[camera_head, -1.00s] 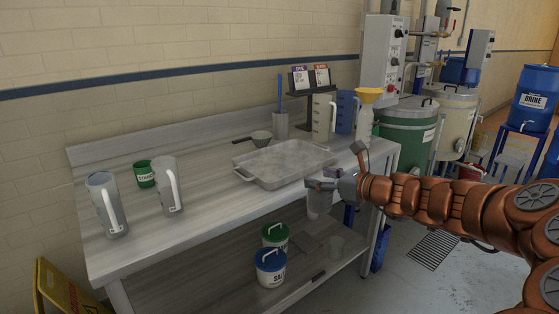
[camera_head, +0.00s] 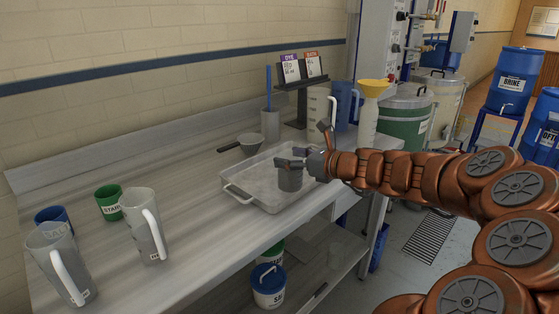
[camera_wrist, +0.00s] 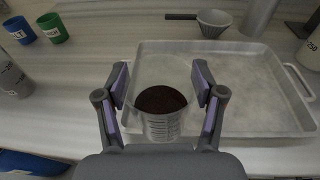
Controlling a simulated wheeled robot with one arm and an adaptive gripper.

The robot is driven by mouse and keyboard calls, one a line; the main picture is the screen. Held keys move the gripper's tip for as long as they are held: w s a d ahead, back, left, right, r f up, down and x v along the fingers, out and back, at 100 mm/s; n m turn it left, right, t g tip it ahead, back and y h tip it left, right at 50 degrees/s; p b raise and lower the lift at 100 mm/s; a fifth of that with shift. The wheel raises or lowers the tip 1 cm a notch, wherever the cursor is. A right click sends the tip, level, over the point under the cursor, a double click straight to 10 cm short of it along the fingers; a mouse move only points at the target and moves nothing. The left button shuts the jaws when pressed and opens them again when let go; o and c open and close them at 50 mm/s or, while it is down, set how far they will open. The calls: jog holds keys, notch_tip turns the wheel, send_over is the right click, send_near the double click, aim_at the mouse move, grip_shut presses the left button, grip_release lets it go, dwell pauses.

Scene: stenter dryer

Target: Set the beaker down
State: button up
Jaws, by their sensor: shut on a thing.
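The beaker (camera_wrist: 160,112) is a small clear cup with graduation marks and dark contents, held upright between my fingers in the wrist view. In the head view the beaker (camera_head: 290,179) shows below my gripper (camera_head: 291,163), over the front part of the shallow metal tray (camera_head: 243,199). My gripper (camera_wrist: 160,86) is shut on the beaker. In the wrist view the tray (camera_wrist: 270,122) lies behind and to the right of the beaker. I cannot tell whether the beaker's base touches the tray.
Clear jugs (camera_head: 147,226), a green cup (camera_head: 108,202) and a blue cup (camera_head: 52,215) stand on the left of the bench. A bottle with a yellow funnel (camera_head: 370,105) stands at right. Bench between jugs and tray is clear.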

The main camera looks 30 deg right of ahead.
jog(key=shift+w+d+f+p, duration=0.2)
jog(key=shift+w+d+f, duration=0.75)
jog(key=shift+w, duration=1.25)
jog(key=shift+w+d+f+p, duration=0.25)
jog(key=shift+w+d+f, duration=0.75)
jog(key=shift+w, duration=1.25)
jog(key=shift+w+d+f+p, duration=0.2)
jog(key=shift+w+d+f, duration=0.3)
jog(key=shift+w+d, duration=1.3)
jog(key=shift+w+a+f, duration=0.1)
jog(key=shift+w+a, duration=0.3)
jog(key=shift+a, duration=0.05)
jog(key=o, duration=1.7)
jog(key=shift+s, duration=0.15)
jog(key=v, duration=1.1)
jog(key=shift+s+d+r+b, duration=0.2)
jog(key=shift+s+r+b, duration=0.05)
jog(key=shift+s+b, duration=0.1)
